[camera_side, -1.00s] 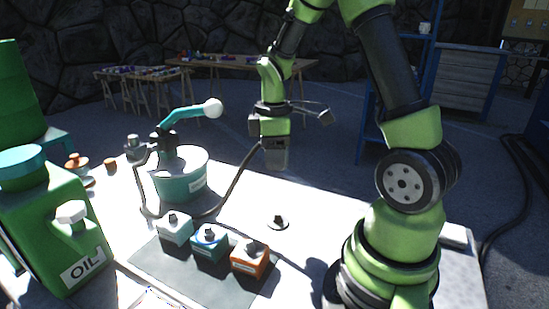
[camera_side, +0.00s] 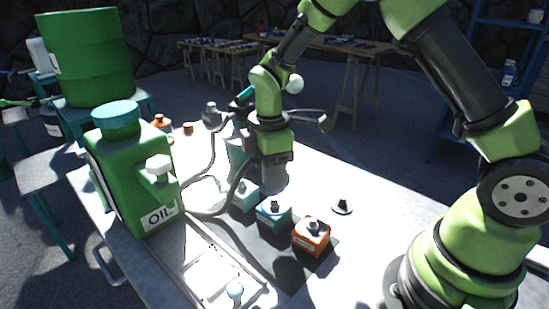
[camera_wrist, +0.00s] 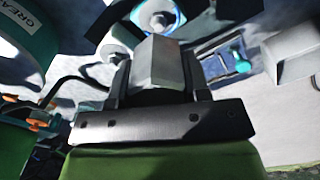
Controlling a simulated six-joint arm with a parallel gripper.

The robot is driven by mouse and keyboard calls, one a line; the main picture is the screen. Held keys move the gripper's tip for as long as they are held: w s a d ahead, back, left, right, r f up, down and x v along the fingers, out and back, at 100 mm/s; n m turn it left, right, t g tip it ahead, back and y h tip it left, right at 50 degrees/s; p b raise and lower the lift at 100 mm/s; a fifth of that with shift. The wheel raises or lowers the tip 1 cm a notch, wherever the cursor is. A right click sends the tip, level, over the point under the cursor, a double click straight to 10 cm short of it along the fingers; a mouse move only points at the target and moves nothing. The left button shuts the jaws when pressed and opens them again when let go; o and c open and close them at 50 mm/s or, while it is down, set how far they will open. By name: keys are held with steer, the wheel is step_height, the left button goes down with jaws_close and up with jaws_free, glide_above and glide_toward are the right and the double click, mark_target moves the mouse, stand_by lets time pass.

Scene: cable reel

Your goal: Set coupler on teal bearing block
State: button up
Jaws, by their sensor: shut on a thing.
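My gripper (camera_side: 272,172) points down just behind and above the row of blocks. In the wrist view its fingers (camera_wrist: 160,82) are shut on a grey, faceted coupler (camera_wrist: 158,62). In the side view the coupler is hard to tell from the fingers. The pale teal bearing block (camera_side: 244,197) is the leftmost of three on a dark mat, close below my gripper. It bears a grey knob. The blue block (camera_side: 273,216) is beside it, then the orange block (camera_side: 311,240). In the wrist view, the held coupler partly covers the block area.
A green oil can (camera_side: 135,185) stands at the left. A dark hose (camera_side: 200,212) loops over the table near my gripper. A small dark cone piece (camera_side: 342,206) lies right of the blocks. A tray with a teal-handled item (camera_side: 235,290) is in front. The table's right part is clear.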

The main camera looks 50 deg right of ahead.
mark_target(271, 202)
steer(key=shift+f, duration=3.15)
steer(key=o, duration=1.1)
step_height(271, 202, up, 10)
steer(key=shift+r, duration=0.1)
steer(key=s+r+m+t, duration=0.2)
steer(key=s+r+m, duration=0.3)
steer(key=r, duration=0.4)
steer(key=s+r+m+t, duration=0.1)
steer(key=s+r+m, duration=0.1)
steer(key=s+m, duration=0.2)
steer(key=s+r+m+t+y, duration=0.1)
steer(key=s+r+m+t, duration=0.1)
steer(key=s, duration=0.3)
steer(key=s+r+m+t+y, duration=0.1)
steer(key=s+r+m+t, duration=0.1)
steer(key=s+m, duration=0.2)
steer(key=shift+s+a+m, duration=0.15)
steer(key=shift+s+m, duration=0.2)
steer(key=shift+m, duration=0.45)
